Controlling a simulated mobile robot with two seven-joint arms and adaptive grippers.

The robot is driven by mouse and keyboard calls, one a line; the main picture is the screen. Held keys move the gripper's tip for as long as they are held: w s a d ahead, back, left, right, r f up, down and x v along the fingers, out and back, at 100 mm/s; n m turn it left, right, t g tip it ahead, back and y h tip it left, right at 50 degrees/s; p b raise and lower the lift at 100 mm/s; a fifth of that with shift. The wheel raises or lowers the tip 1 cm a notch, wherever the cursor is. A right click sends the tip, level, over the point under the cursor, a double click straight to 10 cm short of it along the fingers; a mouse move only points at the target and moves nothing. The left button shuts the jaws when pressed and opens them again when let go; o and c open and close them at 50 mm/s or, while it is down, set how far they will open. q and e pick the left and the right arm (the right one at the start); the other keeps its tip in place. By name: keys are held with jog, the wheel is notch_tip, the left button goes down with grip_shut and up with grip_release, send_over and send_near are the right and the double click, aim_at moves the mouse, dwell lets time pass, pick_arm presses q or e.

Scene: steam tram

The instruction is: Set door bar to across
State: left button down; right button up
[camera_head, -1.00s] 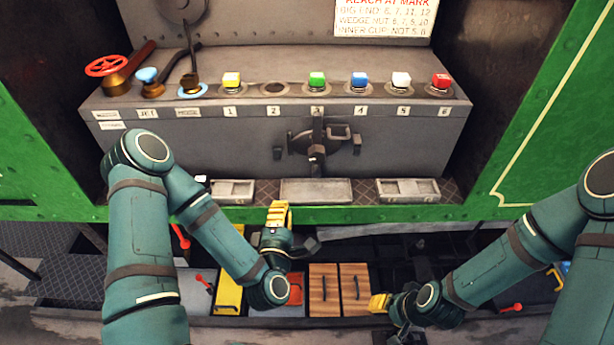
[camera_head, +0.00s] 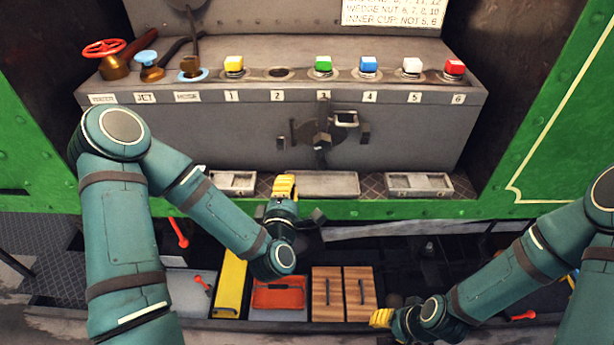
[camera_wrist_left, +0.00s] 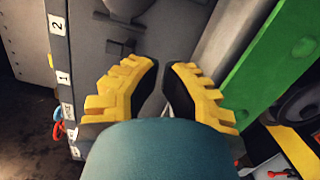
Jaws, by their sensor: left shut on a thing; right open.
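The door bar (camera_head: 323,152) is a dark upright bar on a round dark plate on the front of the grey box (camera_head: 240,133). A square handle (camera_head: 345,118) sticks out at its upper right. Dark brackets stand on either side of the plate, the left bracket (camera_head: 281,143) and the right bracket (camera_head: 365,135). My left gripper (camera_head: 284,184), yellow-fingered, is below and left of the bar, clear of it. In the left wrist view its fingertips (camera_wrist_left: 163,78) look slightly apart; what it grips cannot be made out. My right gripper (camera_head: 380,318) is open, low and far from the bar.
Several coloured buttons, such as the green button (camera_head: 323,65), line the box's top; a red wheel (camera_head: 104,48) is at left. Shallow trays, including the middle tray (camera_head: 330,184), lie below the box. The green ledge (camera_head: 400,208) runs in front. Wooden lids (camera_head: 328,293) are lower down.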

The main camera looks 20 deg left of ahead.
pick_arm(q)
jog(key=w, duration=0.2)
jog(key=w+a, duration=0.1)
jog(key=w, duration=0.2)
jog(key=shift+w+r+p, duration=0.1)
jog(key=shift+p, duration=0.25)
jog(key=shift+w+d+r, duration=0.1)
jog(key=shift+w+d, duration=0.15)
jog(key=shift+d, duration=0.35)
jog(key=shift+w+d+r, duration=0.1)
jog(key=shift+w+d, duration=0.1)
jog(key=shift+d, duration=0.45)
jog(key=shift+w+d+r, duration=0.1)
jog(key=shift+w+d, duration=0.15)
jog(key=shift+d, duration=0.35)
pick_arm(e)
jog(key=shift+f, duration=0.15)
jog(key=shift+w, duration=0.1)
